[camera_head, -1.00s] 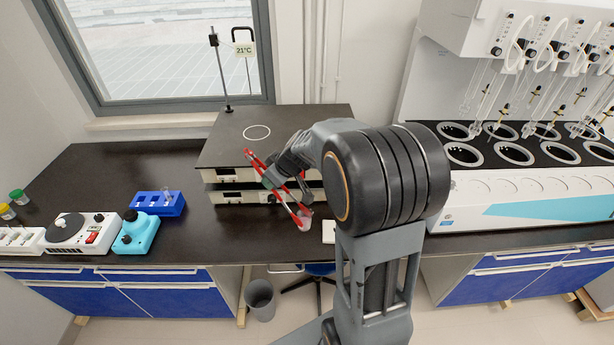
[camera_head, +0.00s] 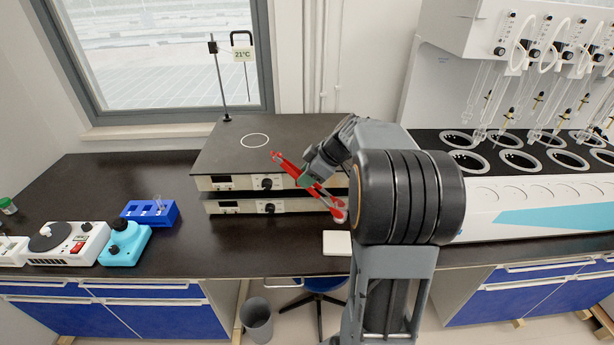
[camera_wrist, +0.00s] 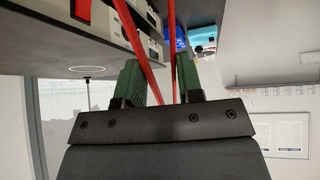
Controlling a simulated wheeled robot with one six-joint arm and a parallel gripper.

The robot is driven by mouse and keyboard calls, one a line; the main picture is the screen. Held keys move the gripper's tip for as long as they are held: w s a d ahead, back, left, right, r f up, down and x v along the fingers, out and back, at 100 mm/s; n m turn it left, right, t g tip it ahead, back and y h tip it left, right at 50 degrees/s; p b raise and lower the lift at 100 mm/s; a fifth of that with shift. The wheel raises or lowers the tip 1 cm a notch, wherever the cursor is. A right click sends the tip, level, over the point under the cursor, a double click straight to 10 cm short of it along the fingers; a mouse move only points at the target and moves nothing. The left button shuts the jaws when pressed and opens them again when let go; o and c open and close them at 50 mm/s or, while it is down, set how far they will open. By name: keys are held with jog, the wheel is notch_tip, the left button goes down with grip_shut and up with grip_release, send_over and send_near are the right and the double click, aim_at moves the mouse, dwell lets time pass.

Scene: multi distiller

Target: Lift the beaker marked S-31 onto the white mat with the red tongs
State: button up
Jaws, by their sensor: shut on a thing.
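My gripper (camera_head: 306,178) is shut on the red tongs (camera_head: 288,165), with its green fingers on the two arms. In the wrist view my gripper (camera_wrist: 158,72) shows the red tong arms (camera_wrist: 172,40) running between and past the fingers. The tongs slant down to the right. A small clear beaker (camera_head: 339,216) appears between their lower ends, partly hidden by the red jaws and my arm; its marking cannot be read. The white mat (camera_head: 337,243) lies on the dark bench just below the beaker in the picture. The beaker appears to be above the bench, apart from the mat.
Two stacked hot plates (camera_head: 222,160) stand behind the tongs. A blue rack (camera_head: 150,212), a turquoise device (camera_head: 124,243) and a white device (camera_head: 66,243) stand at left. The multi distiller (camera_head: 540,205) fills the right. Bare bench lies left of the mat.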

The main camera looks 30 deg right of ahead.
jog(key=shift+f+b, duration=2)
jog(key=shift+f, duration=2.45)
jog(key=o, duration=0.4)
notch_tip(320, 180, up, 10)
jog(key=p, duration=0.4)
